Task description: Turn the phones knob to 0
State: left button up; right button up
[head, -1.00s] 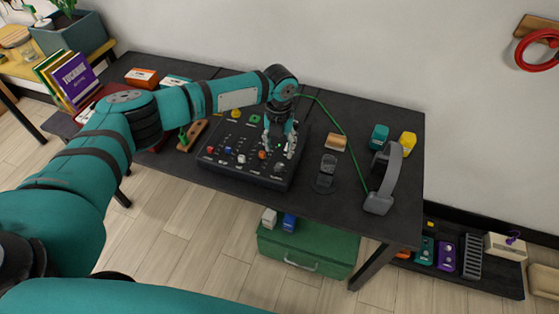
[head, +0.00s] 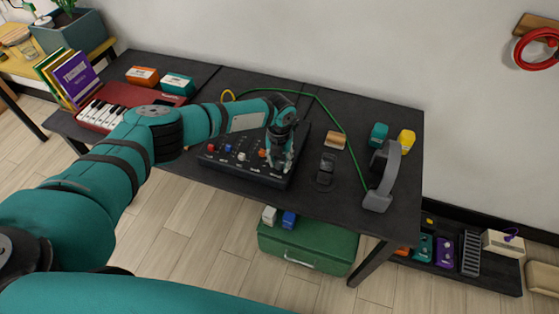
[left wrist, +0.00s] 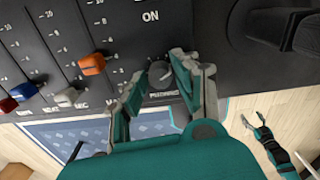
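The black mixer (head: 222,168) lies on the dark table in the head view. In the left wrist view its panel (left wrist: 110,22) shows slider scales and the word ON. The small grey phones knob (left wrist: 160,71) has a partly covered label below it. In the head view my left gripper (head: 277,163) is low over the mixer's front right part and hides the knob. My right gripper (left wrist: 253,119) shows small in the left wrist view, open and empty above the floor.
An orange slider cap (left wrist: 92,64) is left of my left gripper. A green cable (head: 335,120) runs behind. A red keyboard (head: 112,108) is at the left.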

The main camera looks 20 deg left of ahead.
pick_arm(q)
grip_shut()
jog(key=shift+n, duration=0.3)
